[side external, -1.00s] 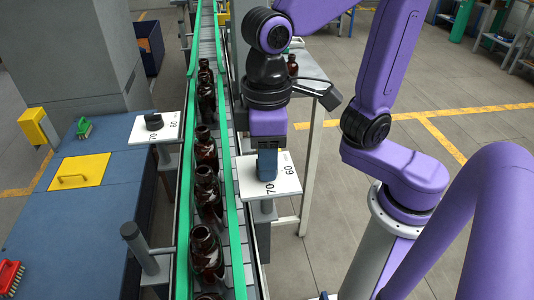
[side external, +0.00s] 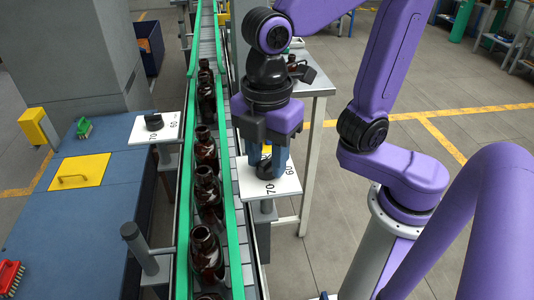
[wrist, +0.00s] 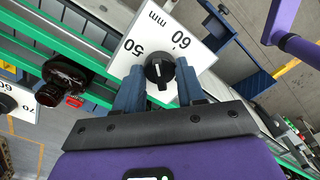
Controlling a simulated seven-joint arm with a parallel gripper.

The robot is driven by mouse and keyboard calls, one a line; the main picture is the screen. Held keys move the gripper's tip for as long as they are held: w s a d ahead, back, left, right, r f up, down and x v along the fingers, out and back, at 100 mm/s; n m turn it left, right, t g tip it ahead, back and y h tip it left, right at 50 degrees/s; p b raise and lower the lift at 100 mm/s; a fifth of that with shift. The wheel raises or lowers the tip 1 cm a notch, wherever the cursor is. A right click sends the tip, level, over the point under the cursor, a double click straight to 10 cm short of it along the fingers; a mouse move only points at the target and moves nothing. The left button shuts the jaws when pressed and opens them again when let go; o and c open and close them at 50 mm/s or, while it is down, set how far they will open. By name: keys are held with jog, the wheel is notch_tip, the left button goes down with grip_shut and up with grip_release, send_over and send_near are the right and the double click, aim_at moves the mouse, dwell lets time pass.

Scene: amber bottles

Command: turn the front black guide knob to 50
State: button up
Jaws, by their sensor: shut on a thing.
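The front black guide knob (wrist: 158,72) sits on a white scale plate (wrist: 196,32) in the wrist view, with 50 to its left, 60 above right and mm at the top. A white line marks the knob; which number it points to is hard to tell. My gripper (wrist: 158,82) has its two blue-grey fingers on either side of the knob, shut on it. In the side view my gripper (side external: 266,165) points down over the plate (side external: 285,186), and the fingers partly hide the knob (side external: 264,172). There 70 and 60 show on the plate.
A second black knob (side external: 154,122) on a white plate stands across the conveyor. Several amber bottles (side external: 208,195) stand in a row between green rails (side external: 232,200), close left of my gripper. A white table (side external: 318,85) is behind. Open floor lies to the right.

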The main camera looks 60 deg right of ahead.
aim_at(267, 160)
jog(key=n, duration=0.4)
jog(key=shift+a+r+n, duration=0.1)
jog(key=shift+n, duration=2.1)
jog(key=o, duration=1)
jog(key=shift+o, duration=0.2)
notch_tip(267, 160, up, 17)
jog(key=shift+r, duration=0.15)
